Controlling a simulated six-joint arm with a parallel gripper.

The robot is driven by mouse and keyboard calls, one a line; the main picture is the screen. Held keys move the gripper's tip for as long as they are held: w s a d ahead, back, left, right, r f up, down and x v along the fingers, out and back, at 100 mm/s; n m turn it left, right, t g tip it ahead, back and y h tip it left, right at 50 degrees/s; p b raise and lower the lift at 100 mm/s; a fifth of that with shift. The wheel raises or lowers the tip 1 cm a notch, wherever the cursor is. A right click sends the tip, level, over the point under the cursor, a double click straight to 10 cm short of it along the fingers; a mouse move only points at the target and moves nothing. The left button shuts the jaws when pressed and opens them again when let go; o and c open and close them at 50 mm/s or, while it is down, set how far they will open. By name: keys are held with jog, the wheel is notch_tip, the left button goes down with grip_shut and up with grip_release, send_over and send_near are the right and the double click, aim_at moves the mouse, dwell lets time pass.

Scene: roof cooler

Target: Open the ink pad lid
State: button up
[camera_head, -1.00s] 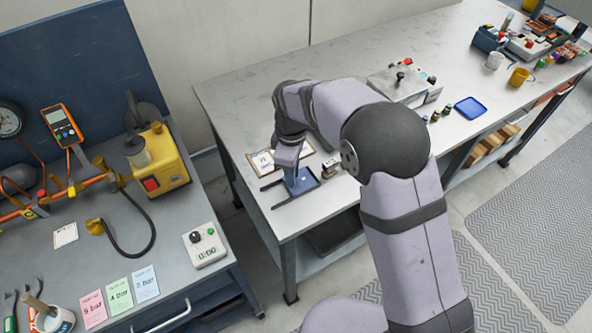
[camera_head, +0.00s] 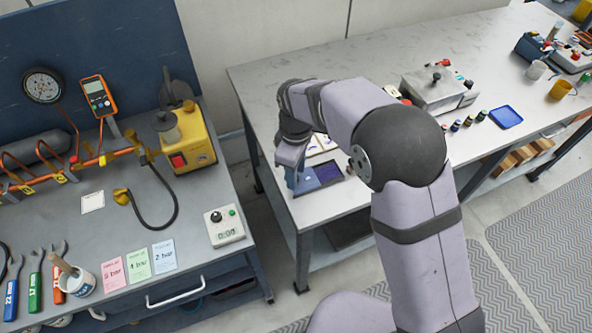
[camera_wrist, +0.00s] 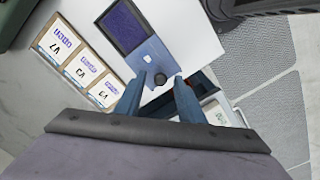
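The ink pad (camera_head: 328,172) lies near the bench's left end, its purple pad surface bare. It also shows in the wrist view (camera_wrist: 125,27). Its blue lid (camera_wrist: 151,56) is open and folded out beside the pad, with a small dark knob (camera_wrist: 160,79). In the head view the lid (camera_head: 307,182) is partly hidden by my gripper (camera_head: 293,178). In the wrist view, my gripper (camera_wrist: 160,84) has its two fingers apart, one on each side of the knob. A gap shows between each finger and the knob.
A tray of stamped cards (camera_wrist: 82,65) lies beside the pad. A timer (camera_wrist: 215,115) shows below the right finger. The metal box (camera_head: 438,90), small bottles (camera_head: 468,121) and blue tray (camera_head: 506,117) stand farther right. Bare bench top lies behind my arm.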

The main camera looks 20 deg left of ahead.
aim_at(300, 191)
jog(key=shift+r+b, duration=0.9)
jog(key=shift+r, duration=2.8)
